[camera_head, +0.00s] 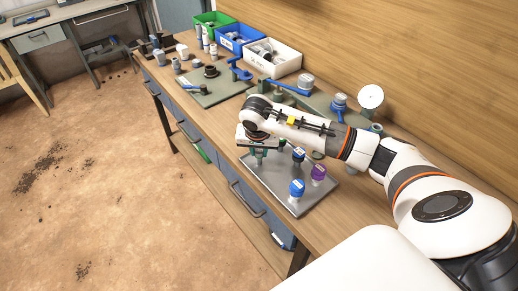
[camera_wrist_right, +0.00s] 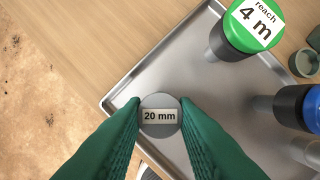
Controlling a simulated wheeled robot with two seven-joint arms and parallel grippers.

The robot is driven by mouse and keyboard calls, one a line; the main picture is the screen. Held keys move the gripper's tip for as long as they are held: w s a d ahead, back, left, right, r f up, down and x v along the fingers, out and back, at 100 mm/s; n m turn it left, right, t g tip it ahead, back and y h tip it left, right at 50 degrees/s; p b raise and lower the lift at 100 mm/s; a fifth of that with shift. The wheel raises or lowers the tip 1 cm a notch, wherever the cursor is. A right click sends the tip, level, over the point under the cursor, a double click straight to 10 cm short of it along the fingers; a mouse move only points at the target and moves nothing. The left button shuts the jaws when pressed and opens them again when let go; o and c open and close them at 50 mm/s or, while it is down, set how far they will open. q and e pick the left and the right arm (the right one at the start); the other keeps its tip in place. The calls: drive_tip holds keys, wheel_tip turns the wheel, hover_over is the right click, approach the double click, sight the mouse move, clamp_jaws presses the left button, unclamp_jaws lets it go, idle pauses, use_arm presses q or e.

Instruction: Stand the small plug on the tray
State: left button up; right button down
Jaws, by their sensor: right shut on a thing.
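The small plug (camera_wrist_right: 160,116) is a grey round piece with a "20 mm" label on top. My right gripper (camera_wrist_right: 160,122) is shut on it, with a green finger on each side. In the head view my right gripper (camera_head: 258,151) points down over the left part of the grey metal tray (camera_head: 272,184). The tray also shows in the wrist view (camera_wrist_right: 150,78), with the plug over it near its left edge. I cannot tell whether the plug's base touches the tray. My left gripper is not in view.
On the tray stand a blue-capped piece (camera_head: 297,187), a purple-capped piece (camera_head: 318,172) and, in the wrist view, a green-capped piece (camera_wrist_right: 250,28) labelled "reach 4 m". Green, blue (camera_head: 238,38) and white bins stand at the bench's back. The tray's front left is bare.

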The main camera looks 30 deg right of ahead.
drive_tip(key=c, duration=1.2)
unclamp_jaws()
drive_tip(key=shift+f, duration=0.1)
drive_tip(key=shift+o, duration=0.2)
drive_tip(key=shift+r+p, duration=0.3)
drive_tip(key=b+v, duration=0.3)
drive_tip(key=v, duration=0.9)
drive_tip(key=shift+f, duration=0.15)
